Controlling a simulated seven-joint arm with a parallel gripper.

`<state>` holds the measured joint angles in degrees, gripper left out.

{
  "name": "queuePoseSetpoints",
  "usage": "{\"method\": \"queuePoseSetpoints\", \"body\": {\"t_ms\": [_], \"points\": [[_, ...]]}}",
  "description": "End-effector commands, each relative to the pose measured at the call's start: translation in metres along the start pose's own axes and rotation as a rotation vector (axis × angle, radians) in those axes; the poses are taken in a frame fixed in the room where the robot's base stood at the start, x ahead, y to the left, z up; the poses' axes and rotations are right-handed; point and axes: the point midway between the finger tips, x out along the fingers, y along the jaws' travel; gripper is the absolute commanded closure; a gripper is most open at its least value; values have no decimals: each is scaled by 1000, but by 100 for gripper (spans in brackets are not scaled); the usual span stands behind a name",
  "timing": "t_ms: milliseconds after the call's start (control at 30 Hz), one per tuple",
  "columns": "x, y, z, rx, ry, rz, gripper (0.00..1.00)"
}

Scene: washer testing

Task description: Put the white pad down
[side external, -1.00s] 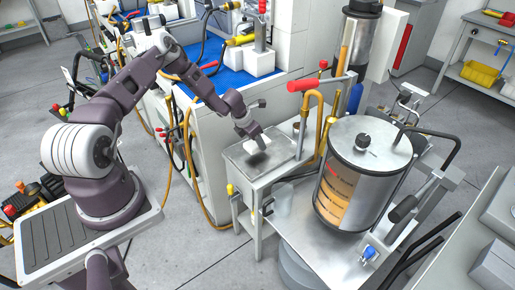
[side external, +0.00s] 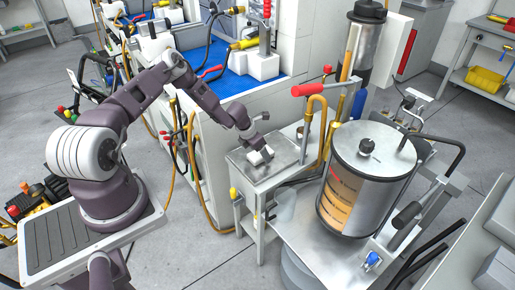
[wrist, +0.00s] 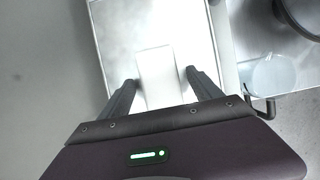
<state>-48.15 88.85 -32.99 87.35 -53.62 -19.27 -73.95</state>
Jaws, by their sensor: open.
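The white pad (side external: 256,158) is on the small metal tabletop (side external: 285,149) in the side view. In the wrist view the white pad (wrist: 158,68) shows as a pale upright rectangle over the bright metal top (wrist: 113,32). My gripper (wrist: 161,80) is open, with one dark finger on each side of the pad. A narrow gap shows between each fingertip and the pad. In the side view my gripper (side external: 262,151) is low over the tabletop at the pad. The pad's near end is partly hidden by my gripper body.
A large clear-fronted metal drum (side external: 368,180) stands right of the tabletop. A translucent container (wrist: 268,75) is at the right in the wrist view. The tabletop's right part is bare.

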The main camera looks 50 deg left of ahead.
Motion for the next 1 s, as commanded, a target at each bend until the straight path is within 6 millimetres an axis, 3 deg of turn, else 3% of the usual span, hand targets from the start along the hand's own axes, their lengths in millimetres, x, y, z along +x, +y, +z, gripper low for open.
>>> {"method": "queuePoseSetpoints", "body": {"t_ms": [167, 400, 500, 900, 967, 1000], "points": [[-33, 1, 0, 0, -1, 1, 26], [-94, 1, 0, 1, -1, 3, 26], [-110, 1, 0, 1, -2, 2, 26], [-120, 0, 1, 6, -3, 1, 26], [-128, -2, 12, 58, -20, 9, 26], [-140, -6, 27, 134, -43, 18, 26]]}}
